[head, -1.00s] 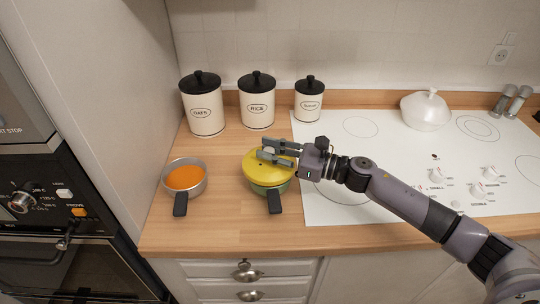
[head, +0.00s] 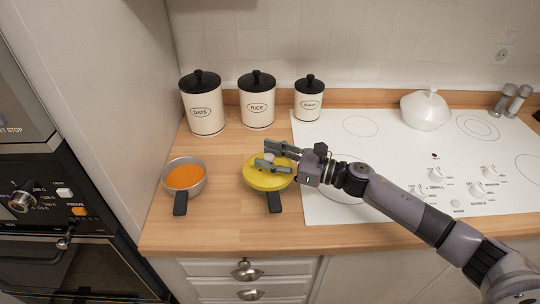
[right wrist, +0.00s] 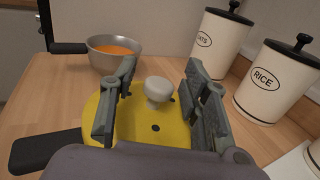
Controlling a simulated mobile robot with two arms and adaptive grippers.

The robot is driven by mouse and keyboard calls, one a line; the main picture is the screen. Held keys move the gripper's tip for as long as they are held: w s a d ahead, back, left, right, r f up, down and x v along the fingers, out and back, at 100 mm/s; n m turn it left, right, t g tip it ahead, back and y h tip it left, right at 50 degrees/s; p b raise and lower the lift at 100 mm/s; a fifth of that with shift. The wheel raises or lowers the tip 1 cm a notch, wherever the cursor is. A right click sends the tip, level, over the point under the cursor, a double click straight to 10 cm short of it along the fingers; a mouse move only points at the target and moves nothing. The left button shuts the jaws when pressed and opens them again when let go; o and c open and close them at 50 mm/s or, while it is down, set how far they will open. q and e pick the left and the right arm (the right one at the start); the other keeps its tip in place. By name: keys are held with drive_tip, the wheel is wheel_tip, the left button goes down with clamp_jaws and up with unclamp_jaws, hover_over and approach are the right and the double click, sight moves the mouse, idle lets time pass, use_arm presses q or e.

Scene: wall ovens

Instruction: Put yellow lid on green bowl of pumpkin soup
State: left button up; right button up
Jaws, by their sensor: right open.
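The yellow lid (head: 262,183) lies over the bowl on the wooden counter, left of the hob. The bowl's black handle (head: 274,202) sticks out toward the front; its green body is hidden under the lid. My right gripper (head: 266,156) is just above the lid, with its fingers pointing left. In the right wrist view its fingers are spread on both sides of the lid's pale knob (right wrist: 158,90), with gaps between knob and fingers. The lid also shows there (right wrist: 140,124), looking about level. My left gripper is not in view.
A metal pan of orange soup (head: 185,178) stands left of the lid. Canisters marked oats (head: 203,112) and rice (head: 257,108), plus a smaller one (head: 309,105), stand behind. A white lidded dish (head: 426,110) is on the white hob (head: 390,150). The counter's front edge is clear.

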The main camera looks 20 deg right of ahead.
drive_tip(key=b+v, duration=0.4)
drive_tip(key=v, duration=0.8)
